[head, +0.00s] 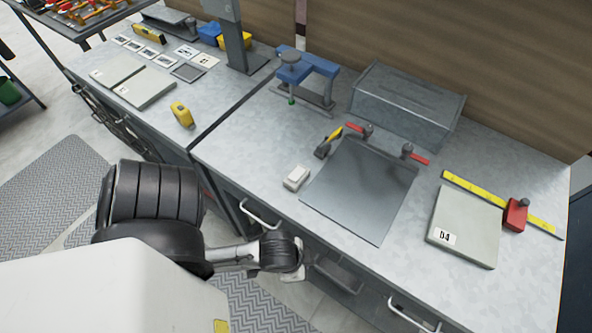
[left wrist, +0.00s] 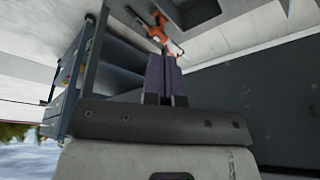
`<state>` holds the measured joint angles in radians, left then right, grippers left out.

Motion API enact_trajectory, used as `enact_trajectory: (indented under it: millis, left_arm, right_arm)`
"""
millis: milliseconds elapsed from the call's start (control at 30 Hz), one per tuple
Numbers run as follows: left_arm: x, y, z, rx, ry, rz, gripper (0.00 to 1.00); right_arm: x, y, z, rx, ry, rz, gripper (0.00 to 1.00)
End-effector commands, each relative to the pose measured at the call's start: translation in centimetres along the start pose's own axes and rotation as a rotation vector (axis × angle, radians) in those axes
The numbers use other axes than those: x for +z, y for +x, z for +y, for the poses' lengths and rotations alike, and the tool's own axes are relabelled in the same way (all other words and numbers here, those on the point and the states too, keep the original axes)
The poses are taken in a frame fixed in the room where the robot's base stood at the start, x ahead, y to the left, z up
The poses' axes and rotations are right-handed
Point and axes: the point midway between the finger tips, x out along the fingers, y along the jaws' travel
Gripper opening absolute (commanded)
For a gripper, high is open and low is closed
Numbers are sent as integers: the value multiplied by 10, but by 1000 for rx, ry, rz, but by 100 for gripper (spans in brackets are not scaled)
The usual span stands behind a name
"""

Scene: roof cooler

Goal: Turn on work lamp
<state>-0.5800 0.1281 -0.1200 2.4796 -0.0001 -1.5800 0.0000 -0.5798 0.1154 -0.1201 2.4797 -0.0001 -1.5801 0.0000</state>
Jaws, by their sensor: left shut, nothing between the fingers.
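A small white box (head: 297,178) with a raised light top, which looks like a switch, sits on the grey worktop near its front edge, left of a dark metal sheet. A grey upright post on a flat foot (head: 240,55) stands at the back and runs out of the top of the head view; I cannot tell whether it is the work lamp. No lit lamp shows. My left gripper (left wrist: 163,68) is shut and empty in the left wrist view, away from the white box. In the head view my arm's wrist hides most of it, in front of the drawers. My right gripper is not in view.
The dark metal sheet (head: 362,188) lies mid-bench with red-handled clamps. A yellow tape measure (head: 182,114) is to the left. Drawer handles (head: 262,214) stick out in front.

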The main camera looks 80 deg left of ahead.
Motion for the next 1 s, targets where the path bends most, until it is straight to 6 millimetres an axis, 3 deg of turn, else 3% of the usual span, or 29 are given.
enact_trajectory:
  millis: [300,400,1000]
  left_arm:
    - [-17,-51,0,5,-7,1,0]
    - [-21,-63,0,8,-10,4,0]
    - [-20,-60,-1,5,-6,1,0]
  right_arm:
    - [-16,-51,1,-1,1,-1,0]
    - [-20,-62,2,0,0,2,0]
    - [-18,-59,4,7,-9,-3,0]
